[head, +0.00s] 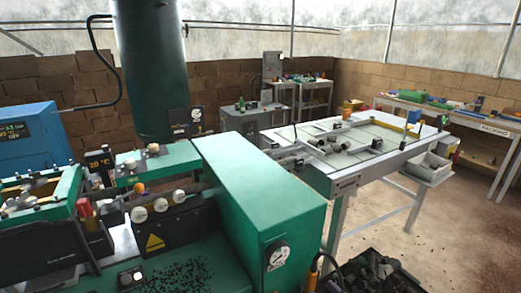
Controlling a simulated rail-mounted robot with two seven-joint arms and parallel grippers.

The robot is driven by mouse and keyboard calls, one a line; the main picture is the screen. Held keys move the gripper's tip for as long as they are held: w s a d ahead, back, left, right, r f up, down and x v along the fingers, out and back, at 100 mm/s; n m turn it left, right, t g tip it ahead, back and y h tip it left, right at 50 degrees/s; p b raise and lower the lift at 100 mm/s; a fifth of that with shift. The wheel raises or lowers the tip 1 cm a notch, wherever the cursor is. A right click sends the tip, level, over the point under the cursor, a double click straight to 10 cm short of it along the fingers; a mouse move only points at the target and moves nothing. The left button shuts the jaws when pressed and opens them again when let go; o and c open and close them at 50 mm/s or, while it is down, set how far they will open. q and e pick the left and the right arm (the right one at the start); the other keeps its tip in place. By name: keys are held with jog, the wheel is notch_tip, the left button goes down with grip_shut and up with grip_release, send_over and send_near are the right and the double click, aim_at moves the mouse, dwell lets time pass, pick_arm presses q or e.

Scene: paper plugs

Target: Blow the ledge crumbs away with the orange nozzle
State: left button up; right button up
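Dark crumbs (178,277) lie scattered over the green ledge (222,272) at the front of the green machine, at the bottom of the head view. A small tool with an orange part, which looks like the orange nozzle (312,271), stands at the ledge's right end, beside the machine's gauge. A dark curved hose or handle shows at its top. Its lower end is cut off by the picture's edge. Neither of my grippers is in view.
A small button box (131,278) sits left of the crumbs. A dark heap (378,270) lies at the lower right. A long worktable (350,160) stands behind; brown floor right is open.

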aim_at(315, 283)
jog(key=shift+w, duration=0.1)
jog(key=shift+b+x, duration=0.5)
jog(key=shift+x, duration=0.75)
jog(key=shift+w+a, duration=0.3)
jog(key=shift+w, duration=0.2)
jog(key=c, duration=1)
